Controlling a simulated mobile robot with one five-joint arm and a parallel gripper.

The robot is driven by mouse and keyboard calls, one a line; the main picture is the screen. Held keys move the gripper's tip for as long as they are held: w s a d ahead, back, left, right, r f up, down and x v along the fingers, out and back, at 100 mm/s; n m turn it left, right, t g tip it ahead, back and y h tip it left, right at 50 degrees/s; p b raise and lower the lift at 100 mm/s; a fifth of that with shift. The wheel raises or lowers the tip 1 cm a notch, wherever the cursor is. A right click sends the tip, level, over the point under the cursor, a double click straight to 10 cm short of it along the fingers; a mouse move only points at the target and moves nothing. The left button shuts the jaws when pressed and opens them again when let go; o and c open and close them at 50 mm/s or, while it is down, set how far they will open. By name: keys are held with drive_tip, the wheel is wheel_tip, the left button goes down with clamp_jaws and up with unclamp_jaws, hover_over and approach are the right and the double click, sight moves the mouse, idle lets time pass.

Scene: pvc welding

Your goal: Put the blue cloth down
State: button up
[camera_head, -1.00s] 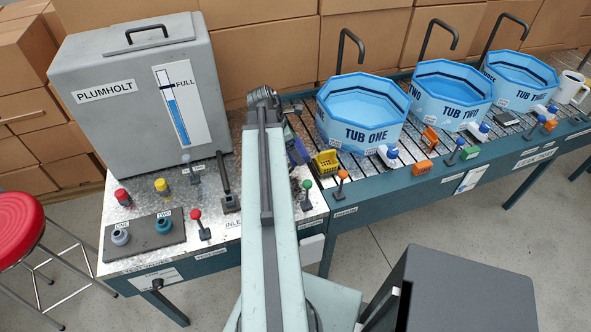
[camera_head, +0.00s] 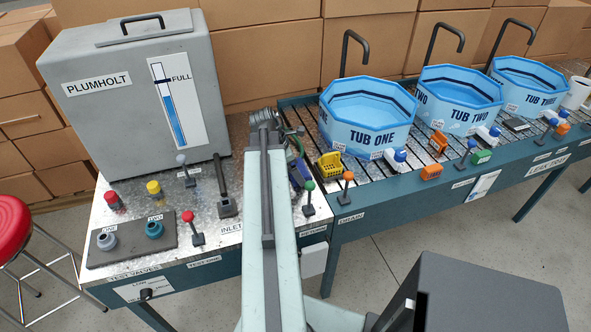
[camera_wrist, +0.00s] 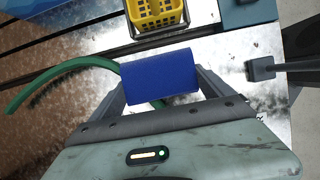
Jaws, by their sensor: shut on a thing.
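The blue cloth (camera_wrist: 160,78) is a folded, block-like piece held between the fingers of my gripper (camera_wrist: 158,90) in the wrist view. My gripper is shut on it. In the head view a bit of blue cloth (camera_head: 299,174) shows just right of my arm, and my arm hides most of the gripper. The cloth is over the metal bench top, left of a yellow basket (camera_head: 330,165). In the wrist view the basket (camera_wrist: 155,14) lies just beyond the cloth. I cannot tell whether the cloth touches the bench.
A grey PLUMHOLT tank (camera_head: 135,95) stands at the left, with valves and levers in front. TUB ONE (camera_head: 366,120) and two more tubs stand on the slatted bench at right. A green hose (camera_wrist: 60,72) runs left of my gripper.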

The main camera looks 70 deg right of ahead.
drive_tip(key=o, duration=0.9)
drive_tip(key=shift+f, duration=0.1)
drive_tip(key=p+v, duration=1.1)
drive_tip(key=v, duration=0.1)
drive_tip(key=shift+r, duration=0.2)
